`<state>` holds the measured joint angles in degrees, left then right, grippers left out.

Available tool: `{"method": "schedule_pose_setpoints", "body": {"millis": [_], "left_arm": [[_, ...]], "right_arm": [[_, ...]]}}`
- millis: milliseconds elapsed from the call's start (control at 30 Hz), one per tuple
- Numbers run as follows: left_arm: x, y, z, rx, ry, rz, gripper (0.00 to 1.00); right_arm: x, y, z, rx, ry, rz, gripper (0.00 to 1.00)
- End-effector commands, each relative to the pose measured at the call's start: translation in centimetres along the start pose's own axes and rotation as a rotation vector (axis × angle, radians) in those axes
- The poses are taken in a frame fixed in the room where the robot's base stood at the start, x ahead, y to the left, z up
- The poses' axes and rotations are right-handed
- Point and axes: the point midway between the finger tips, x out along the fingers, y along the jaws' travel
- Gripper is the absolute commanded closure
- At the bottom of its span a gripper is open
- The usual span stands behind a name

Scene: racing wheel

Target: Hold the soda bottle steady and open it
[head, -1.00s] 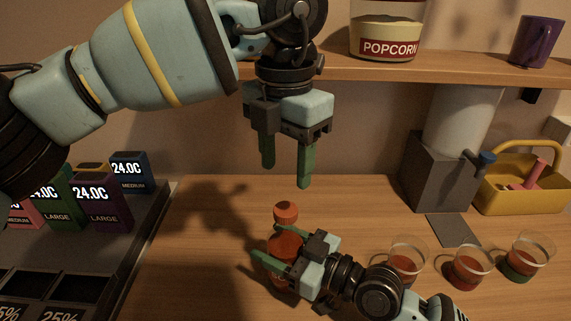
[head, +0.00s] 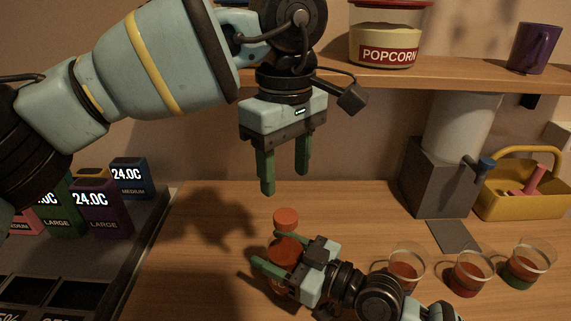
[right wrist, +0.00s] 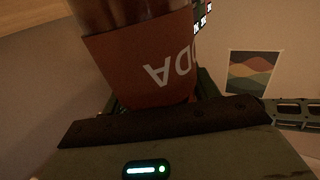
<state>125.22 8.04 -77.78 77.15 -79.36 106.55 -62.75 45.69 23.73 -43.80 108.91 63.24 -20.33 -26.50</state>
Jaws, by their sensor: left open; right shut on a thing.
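The soda bottle (head: 285,249) stands upright on the counter in the head view, with an orange-red cap (head: 286,218) on top. My right gripper (head: 268,253) is shut on the bottle's body from the right side. In the right wrist view the bottle's orange label with white letters (right wrist: 150,65) fills the space between the fingers. My left gripper (head: 284,181) points down above the cap, open and empty, with a clear gap between its green fingertips and the cap.
Several cups of red drink (head: 470,273) stand right of my right arm. A grey dispenser (head: 440,175) and yellow basket (head: 520,195) are behind them. A wooden shelf (head: 450,75) holds a popcorn tub (head: 388,35) and purple mug (head: 533,47). Size boxes (head: 97,205) are at left.

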Motion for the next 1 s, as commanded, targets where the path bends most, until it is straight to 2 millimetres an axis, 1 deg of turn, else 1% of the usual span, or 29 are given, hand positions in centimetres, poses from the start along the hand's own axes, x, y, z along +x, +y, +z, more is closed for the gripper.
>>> {"method": "schedule_pose_setpoints", "body": {"millis": [100,700,900,1000], "left_arm": [[0.01,0.0,0.01,0.185,0.0,0.0,0.48],[0.02,0.01,0.0,1.147,0.0,-0.001,0.48],[0.02,0.01,0.0,1.41,0.0,0.0,0.48],[0.02,0.02,0.0,1.496,0.0,0.0,0.48]], "right_arm": [[0.0,0.01,0.0,0.0,0.0,0.0,1.0],[0.0,0.01,0.0,0.0,0.0,0.0,1.0],[0.0,0.01,-0.01,0.0,0.0,0.0,1.0],[0.0,0.01,-0.01,0.0,0.0,0.0,1.0]]}}
